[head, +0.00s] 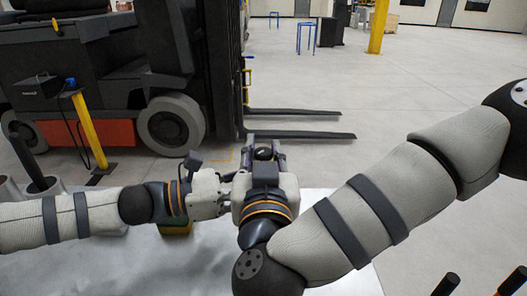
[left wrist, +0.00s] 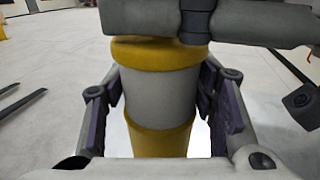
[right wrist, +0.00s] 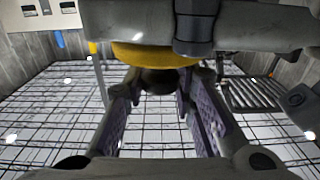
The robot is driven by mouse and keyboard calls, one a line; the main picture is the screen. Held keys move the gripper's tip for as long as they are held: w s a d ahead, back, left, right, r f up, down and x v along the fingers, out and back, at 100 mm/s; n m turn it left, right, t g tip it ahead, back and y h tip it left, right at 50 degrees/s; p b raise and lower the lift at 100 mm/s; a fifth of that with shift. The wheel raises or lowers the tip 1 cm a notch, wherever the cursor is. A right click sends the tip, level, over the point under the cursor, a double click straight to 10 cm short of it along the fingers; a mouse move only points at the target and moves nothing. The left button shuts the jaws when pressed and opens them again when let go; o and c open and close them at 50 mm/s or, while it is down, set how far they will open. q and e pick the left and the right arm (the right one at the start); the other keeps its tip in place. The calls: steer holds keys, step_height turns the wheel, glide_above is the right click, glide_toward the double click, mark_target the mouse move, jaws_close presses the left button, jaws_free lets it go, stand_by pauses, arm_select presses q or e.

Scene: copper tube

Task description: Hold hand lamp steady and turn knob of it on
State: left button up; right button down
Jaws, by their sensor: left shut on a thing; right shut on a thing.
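The hand lamp (left wrist: 160,98) is a grey cylinder with yellow bands. In the left wrist view it sits between the pads of my left gripper (left wrist: 165,92), which is shut on its grey body. In the right wrist view a yellow part of the lamp (right wrist: 150,54) shows, with its dark round knob (right wrist: 158,82) below it. My right gripper (right wrist: 155,90) is shut on the knob. In the head view my right gripper (head: 265,152) points away from me and hides most of the lamp and the left fingertips.
A pale table (head: 140,268) lies below my arms. A small yellow-green object (head: 176,229) is partly hidden under my left wrist. Grey cylinders (head: 48,188) stand at the left. A forklift (head: 110,75) stands behind the table, its forks (head: 300,134) reaching right.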

mark_target(264, 151)
steer(key=m+h, duration=0.2)
steer(key=h, duration=0.1)
steer(key=m+g+h, duration=0.1)
steer(key=m+h, duration=0.1)
steer(key=h, duration=0.1)
steer(key=shift+m+g+h, duration=0.6)
steer(key=shift+m+h, duration=0.3)
steer(key=shift+h, duration=0.5)
steer(key=shift+d+m+h, duration=0.1)
steer(key=shift+m+h, duration=0.2)
steer(key=shift+h, duration=0.1)
steer(key=c, duration=1.3)
jaws_free()
step_height(264, 151, up, 10)
